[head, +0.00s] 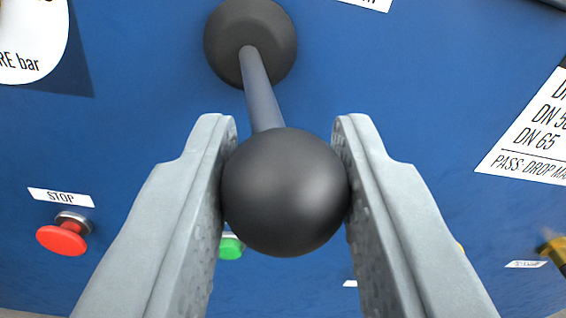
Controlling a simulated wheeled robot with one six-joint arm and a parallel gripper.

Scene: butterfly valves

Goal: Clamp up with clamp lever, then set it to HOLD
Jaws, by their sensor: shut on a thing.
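The clamp lever (263,98) has a grey rod running from a dark round hub (250,42) on the blue panel to a black ball knob (286,192) at its near end. My gripper (286,180) has one finger on each side of the ball, touching it, and is shut on it. The rod points down in the picture and a little right. The label above the hub is cut off by the top edge, and no HOLD mark is readable.
The blue panel (130,130) carries a red STOP button (62,236) at lower left. A green button (231,246) is partly hidden behind the ball and left finger. A yellow-black part (553,248) sits at far right. A white text plate (530,130) is at right.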

